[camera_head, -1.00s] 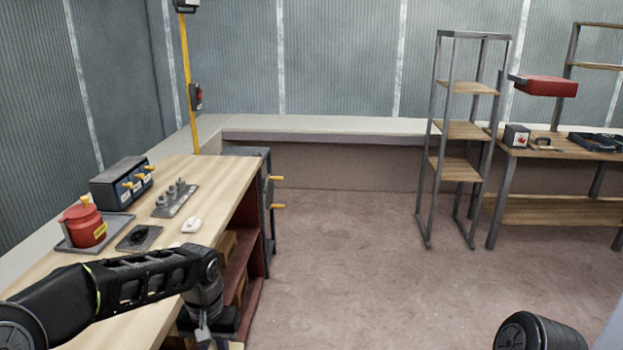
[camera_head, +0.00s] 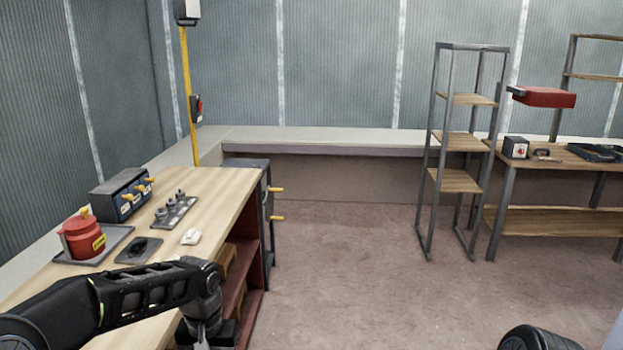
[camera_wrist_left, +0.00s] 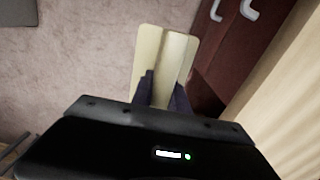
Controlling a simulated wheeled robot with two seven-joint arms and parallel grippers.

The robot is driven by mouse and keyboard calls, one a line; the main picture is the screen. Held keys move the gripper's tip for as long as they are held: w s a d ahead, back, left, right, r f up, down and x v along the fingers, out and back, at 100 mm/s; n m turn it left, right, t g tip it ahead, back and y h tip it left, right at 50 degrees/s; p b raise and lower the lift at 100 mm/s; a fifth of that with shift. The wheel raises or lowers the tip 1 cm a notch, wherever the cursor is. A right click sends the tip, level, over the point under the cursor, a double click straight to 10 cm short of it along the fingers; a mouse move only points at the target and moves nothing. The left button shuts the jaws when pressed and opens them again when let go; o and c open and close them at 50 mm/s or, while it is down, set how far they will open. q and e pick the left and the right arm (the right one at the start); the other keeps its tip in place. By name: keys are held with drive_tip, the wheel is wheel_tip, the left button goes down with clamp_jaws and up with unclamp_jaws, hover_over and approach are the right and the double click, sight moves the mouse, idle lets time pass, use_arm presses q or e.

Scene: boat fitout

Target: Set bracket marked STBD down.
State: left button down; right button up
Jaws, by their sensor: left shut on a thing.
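My left gripper (camera_wrist_left: 163,90) is shut on a pale cream bracket (camera_wrist_left: 150,50) in the left wrist view. The bracket has a lengthwise fold and sticks out beyond the fingertips. No STBD marking is readable on it. The bracket is over the floor, beside the dark red side of the bench; whether it touches anything is unclear. In the head view, my left arm reaches over the wooden bench (camera_head: 215,190), and its hand runs off the bottom edge, so the bracket is hidden there. My right gripper is not in view.
On the bench are a red pot (camera_head: 84,238), a dark box with yellow handles (camera_head: 121,192), a tray of grey fittings (camera_head: 175,212), a black pad (camera_head: 138,250) and a small white object (camera_head: 191,237). A shelf rack (camera_head: 460,140) stands right. Floor between is clear.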

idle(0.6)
use_arm(q)
drive_tip(key=s+f, duration=0.4)
drive_tip(key=f, duration=1.1)
drive_tip(key=shift+w, duration=0.1)
